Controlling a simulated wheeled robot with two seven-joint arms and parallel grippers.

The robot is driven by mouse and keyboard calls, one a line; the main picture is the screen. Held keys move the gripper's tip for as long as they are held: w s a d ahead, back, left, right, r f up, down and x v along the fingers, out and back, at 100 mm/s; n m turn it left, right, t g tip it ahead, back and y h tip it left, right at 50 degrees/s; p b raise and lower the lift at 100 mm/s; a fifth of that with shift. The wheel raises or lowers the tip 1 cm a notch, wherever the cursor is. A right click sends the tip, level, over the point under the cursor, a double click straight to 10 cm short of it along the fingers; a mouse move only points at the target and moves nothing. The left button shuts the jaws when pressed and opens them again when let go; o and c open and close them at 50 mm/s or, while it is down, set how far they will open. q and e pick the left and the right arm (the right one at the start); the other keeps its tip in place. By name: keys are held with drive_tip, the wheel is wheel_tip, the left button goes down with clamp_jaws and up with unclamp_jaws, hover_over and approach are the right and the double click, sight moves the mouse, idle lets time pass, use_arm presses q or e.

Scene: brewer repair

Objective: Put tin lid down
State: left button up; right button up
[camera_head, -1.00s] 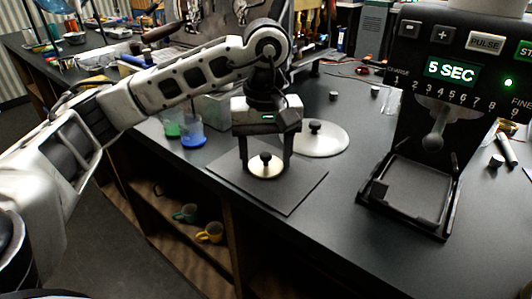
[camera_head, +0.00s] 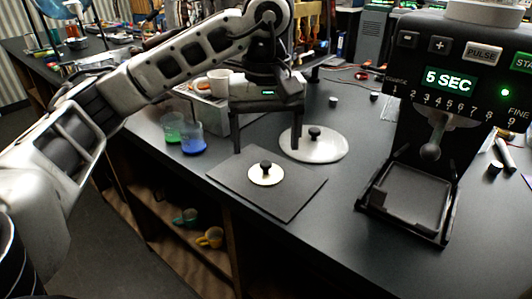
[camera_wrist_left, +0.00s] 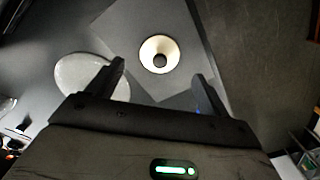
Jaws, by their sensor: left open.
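The tin lid (camera_head: 266,178), a small pale disc with a black knob, lies flat on a dark square mat (camera_head: 285,205) on the bench. It also shows in the left wrist view (camera_wrist_left: 152,46), beyond the fingertips. My left gripper (camera_head: 266,147) is open and empty, above and behind the lid, with its fingers pointing down and apart from it. In the left wrist view the two fingers (camera_wrist_left: 160,72) are spread wide with nothing between them. My right gripper is not in view.
A larger pale lid (camera_head: 325,147) with a black knob lies behind the mat, close to my left gripper. Beakers with green (camera_head: 172,133) and blue liquid (camera_head: 194,143) stand to the left. A grinder (camera_head: 440,110) stands at the right. A white cup (camera_head: 219,82) is behind.

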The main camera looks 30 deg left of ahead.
sight(266, 164)
use_arm(q)
wheel_tip(266, 164, up, 7)
drive_tip(key=p, duration=0.2)
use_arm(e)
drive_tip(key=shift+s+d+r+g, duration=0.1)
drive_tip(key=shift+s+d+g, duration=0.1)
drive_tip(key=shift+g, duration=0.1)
use_arm(q)
drive_tip(key=shift+s+f, duration=0.1)
drive_tip(key=shift+f, duration=0.05)
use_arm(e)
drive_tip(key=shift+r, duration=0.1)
